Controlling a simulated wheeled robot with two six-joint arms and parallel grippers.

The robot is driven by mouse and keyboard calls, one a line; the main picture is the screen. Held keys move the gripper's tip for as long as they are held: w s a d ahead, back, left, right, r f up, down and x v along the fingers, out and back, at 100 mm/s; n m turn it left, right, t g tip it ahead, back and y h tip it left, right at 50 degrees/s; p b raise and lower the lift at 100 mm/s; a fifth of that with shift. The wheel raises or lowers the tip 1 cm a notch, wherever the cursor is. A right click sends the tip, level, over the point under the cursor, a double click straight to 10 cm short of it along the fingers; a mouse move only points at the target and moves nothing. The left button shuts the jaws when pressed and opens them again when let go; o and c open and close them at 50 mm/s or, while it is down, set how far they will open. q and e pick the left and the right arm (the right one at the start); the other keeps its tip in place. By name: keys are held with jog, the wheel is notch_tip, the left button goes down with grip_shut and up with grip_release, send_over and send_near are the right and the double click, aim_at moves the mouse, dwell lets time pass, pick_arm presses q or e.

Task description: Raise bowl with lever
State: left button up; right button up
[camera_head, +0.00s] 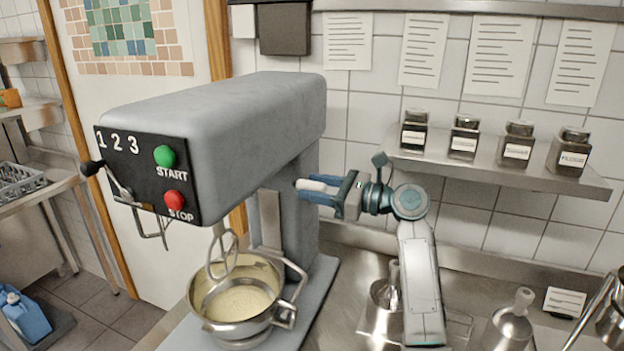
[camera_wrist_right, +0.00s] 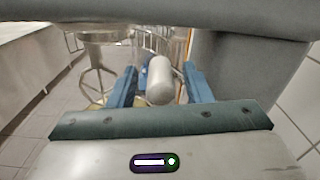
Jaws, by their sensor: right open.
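The grey stand mixer (camera_head: 215,125) stands at left in the head view. Its steel bowl (camera_head: 229,328) holds pale dough and sits under the whisk (camera_head: 223,262). The lever's pale rounded handle (camera_head: 312,185) sticks out at the right side of the mixer's column. My right gripper (camera_head: 318,190) is at this handle, with its blue fingers open on either side of it. In the right wrist view the handle (camera_wrist_right: 160,80) lies between the two blue fingers, with a gap visible at least on the left. My left gripper is not in view.
A steel shelf (camera_head: 490,172) with several dark spice jars hangs on the tiled wall at right. Steel utensils (camera_head: 510,328) stand on the counter below, close to my right arm. The mixer head (camera_wrist_right: 150,12) overhangs the top of the wrist view.

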jog(key=shift+w+a, duration=0.25)
jog(key=shift+a, duration=0.2)
grip_shut()
jog(key=shift+f, duration=0.15)
jog(key=s+f+n+b, duration=0.1)
jog(key=f+n+b, duration=0.1)
jog(key=f, duration=0.3)
jog(key=s+a+f+n+b, duration=0.1)
jog(key=s+f+n+b, duration=0.1)
jog(key=f, duration=0.4)
jog(key=shift+s+a+f+n+b, duration=0.2)
jog(key=shift+s+f+n+b, duration=0.1)
jog(key=shift+n+b, duration=0.5)
